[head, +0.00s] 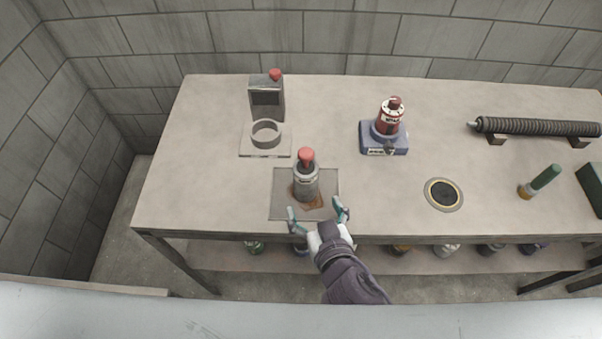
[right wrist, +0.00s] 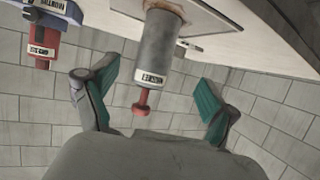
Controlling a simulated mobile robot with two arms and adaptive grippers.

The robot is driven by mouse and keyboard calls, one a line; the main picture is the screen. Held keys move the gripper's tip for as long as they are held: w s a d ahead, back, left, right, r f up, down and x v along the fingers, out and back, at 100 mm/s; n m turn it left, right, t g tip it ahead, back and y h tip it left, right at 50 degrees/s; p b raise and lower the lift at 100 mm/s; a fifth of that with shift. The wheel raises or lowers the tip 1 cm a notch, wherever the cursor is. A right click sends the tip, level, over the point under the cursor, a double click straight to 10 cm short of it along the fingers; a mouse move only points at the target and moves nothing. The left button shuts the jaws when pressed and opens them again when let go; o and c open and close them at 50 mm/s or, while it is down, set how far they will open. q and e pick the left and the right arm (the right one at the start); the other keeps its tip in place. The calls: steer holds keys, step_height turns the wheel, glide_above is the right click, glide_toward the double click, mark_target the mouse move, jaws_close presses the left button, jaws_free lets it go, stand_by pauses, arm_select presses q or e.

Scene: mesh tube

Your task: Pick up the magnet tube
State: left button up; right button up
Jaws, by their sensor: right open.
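The magnet tube (head: 306,182) is a grey cylinder with a red knob on top. It stands upright on a grey square plate (head: 282,207) with a brown stain, near the table's front edge. My right gripper (head: 317,212) is open at the front of the tube, with its green-padded fingers spread apart. In the right wrist view, the tube (right wrist: 158,55) with its white label and red knob shows between the open fingers (right wrist: 155,95), and nothing is gripped. My left gripper is out of view.
A red labelled device on a blue base (head: 371,142) stands to the right. Behind left are a ring holder (head: 249,144) and a grey box with a red knob (head: 266,105). A round disc (head: 443,194), a green-handled tool (head: 546,177) and a ribbed tube (head: 540,127) lie further right.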

mark_target(309, 188)
steer(key=x, duration=0.4)
steer(key=shift+w+a, duration=0.15)
steer(key=shift+w+a+f, duration=0.1)
steer(key=shift+w+f, duration=0.05)
steer(key=shift+w+p, duration=0.25)
steer(key=shift+p, duration=0.1)
steer(key=x, duration=0.3)
steer(key=p+x, duration=0.1)
steer(key=shift+w+d+f, duration=0.25)
steer(key=shift+w, duration=0.2)
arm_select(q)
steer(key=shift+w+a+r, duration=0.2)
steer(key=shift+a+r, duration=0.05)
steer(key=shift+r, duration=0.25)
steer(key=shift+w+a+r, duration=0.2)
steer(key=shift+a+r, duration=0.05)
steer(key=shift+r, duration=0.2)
arm_select(e)
steer(key=shift+s, duration=0.1)
steer(key=c, duration=0.8)
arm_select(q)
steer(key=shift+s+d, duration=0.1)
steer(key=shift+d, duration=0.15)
arm_select(e)
steer(key=c, duration=0.7)
steer(key=shift+r, duration=0.15)
